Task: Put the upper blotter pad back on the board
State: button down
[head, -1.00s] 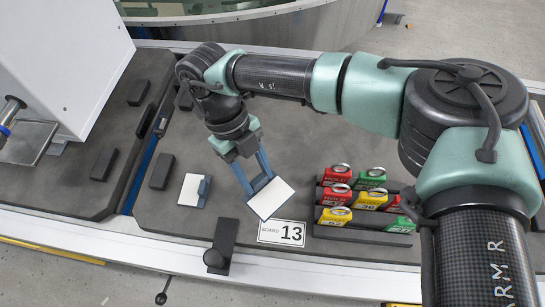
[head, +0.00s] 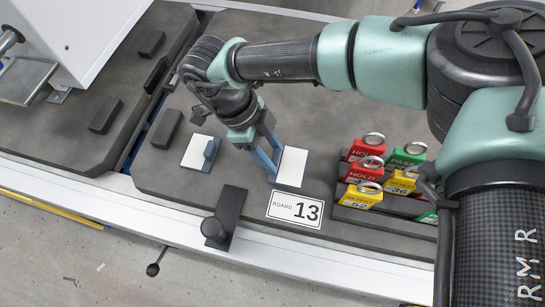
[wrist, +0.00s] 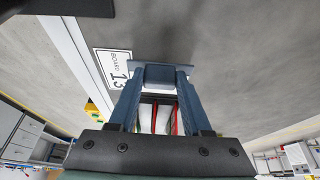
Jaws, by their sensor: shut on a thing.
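My gripper (head: 270,164) is shut on a blotter pad (head: 292,167) with a white face and a blue-grey grip. It holds the pad over the dark grey board (head: 230,182), behind the "BOARD 13" label (head: 295,209). I cannot tell how high above the board it is. In the wrist view the pad's blue-grey grip (wrist: 160,75) is between the fingertips, and its white face is mostly hidden. A second white pad with a blue-grey grip (head: 198,151) lies on the board to the left.
A rack (head: 385,216) of red, yellow and green ringed tags stands right of the label. A black handle with a round knob (head: 226,217) is at the board's front edge. Black blocks (head: 166,129) lie to the left. Bare board lies between the two pads.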

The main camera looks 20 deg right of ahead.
jog(key=shift+f+b, duration=0.3)
jog(key=shift+f, duration=1.25)
jog(key=shift+f, duration=0.1)
jog(key=shift+c, duration=1.7)
grip_release()
jog(key=shift+r, duration=0.2)
jog(key=p+v, duration=0.2)
jog(key=v, duration=1)
